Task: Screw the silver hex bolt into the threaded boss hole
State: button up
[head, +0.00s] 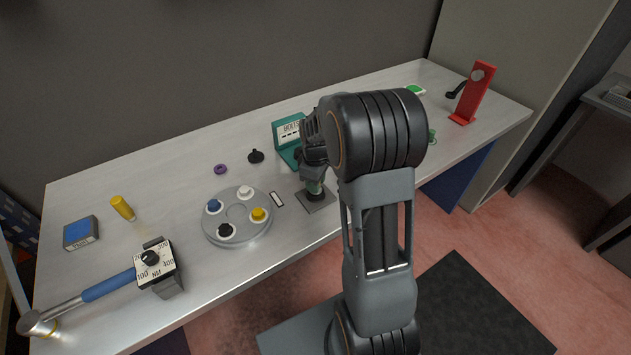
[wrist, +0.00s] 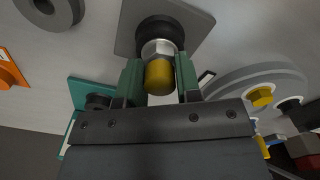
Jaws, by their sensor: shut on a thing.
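In the wrist view my gripper (wrist: 159,76) has its two green fingers closed about a bolt (wrist: 159,48). The bolt shows a silver hex part, with a yellow rounded end towards my palm. Its far end meets a dark round boss (wrist: 158,24) on a grey square plate (wrist: 196,28). The hole is hidden, so I cannot tell how deep the bolt sits. In the head view my gripper (head: 315,186) points down over the same plate (head: 318,206), and my arm hides much of it.
A round grey disc (head: 238,236) with coloured knobs stands left of the plate. A red stand (head: 473,95) is far right.

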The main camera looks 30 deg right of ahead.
jog(key=shift+m, duration=0.4)
jog(key=shift+m, duration=0.9)
jog(key=shift+m, duration=0.8)
jog(key=o, duration=0.6)
jog(key=shift+c, duration=0.2)
jog(key=shift+n, duration=0.8)
